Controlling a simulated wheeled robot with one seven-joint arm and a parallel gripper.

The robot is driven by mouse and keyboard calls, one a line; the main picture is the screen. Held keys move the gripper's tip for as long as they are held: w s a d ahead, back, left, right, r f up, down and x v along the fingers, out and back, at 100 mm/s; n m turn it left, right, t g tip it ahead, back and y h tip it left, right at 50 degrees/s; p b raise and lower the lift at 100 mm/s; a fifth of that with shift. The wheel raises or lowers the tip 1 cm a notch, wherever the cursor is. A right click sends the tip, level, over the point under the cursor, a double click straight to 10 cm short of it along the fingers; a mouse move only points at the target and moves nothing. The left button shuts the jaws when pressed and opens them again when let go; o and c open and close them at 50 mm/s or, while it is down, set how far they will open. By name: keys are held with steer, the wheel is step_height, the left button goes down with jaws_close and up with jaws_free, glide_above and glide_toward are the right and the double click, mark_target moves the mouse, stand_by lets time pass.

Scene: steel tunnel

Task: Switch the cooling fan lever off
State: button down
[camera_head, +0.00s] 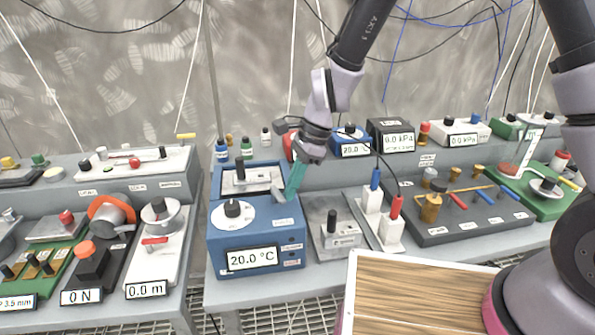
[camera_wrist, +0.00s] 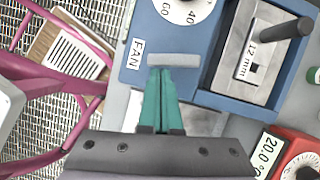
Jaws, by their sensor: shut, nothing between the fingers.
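The cooling fan lever is a short light-grey bar (camera_wrist: 174,60) on the blue box (camera_head: 237,246). It sits beside a white FAN label (camera_wrist: 137,53) in the wrist view. In the head view the lever (camera_head: 278,194) is at the box's right edge, partly behind my fingers. My gripper (camera_head: 290,197) points down at it with teal fingers closed together and empty. In the wrist view the fingertips (camera_wrist: 161,72) are right against or just short of the lever's edge; I cannot tell whether they touch.
The box carries a dial (camera_head: 234,212), a 20.0 °C display (camera_head: 252,259) and a metal plate with a black-handled post (camera_wrist: 283,33). A grey block (camera_head: 341,236) and white switches with red and blue handles (camera_head: 391,231) stand to the right. A wooden-topped surface (camera_head: 410,295) is in front.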

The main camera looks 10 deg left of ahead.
steer(key=shift+w, duration=0.1)
steer(key=shift+w+a, duration=0.3)
steer(key=shift+a, duration=0.4)
steer(key=shift+w+d, duration=0.25)
steer(key=shift+d, duration=0.05)
steer(key=w+d+r, duration=0.2)
steer(key=d+r, duration=0.4)
steer(key=r, duration=0.3)
steer(key=shift+w+d+r, duration=0.15)
steer(key=shift+w+d, duration=0.1)
steer(key=shift+w, duration=0.05)
steer(key=shift+r, duration=0.1)
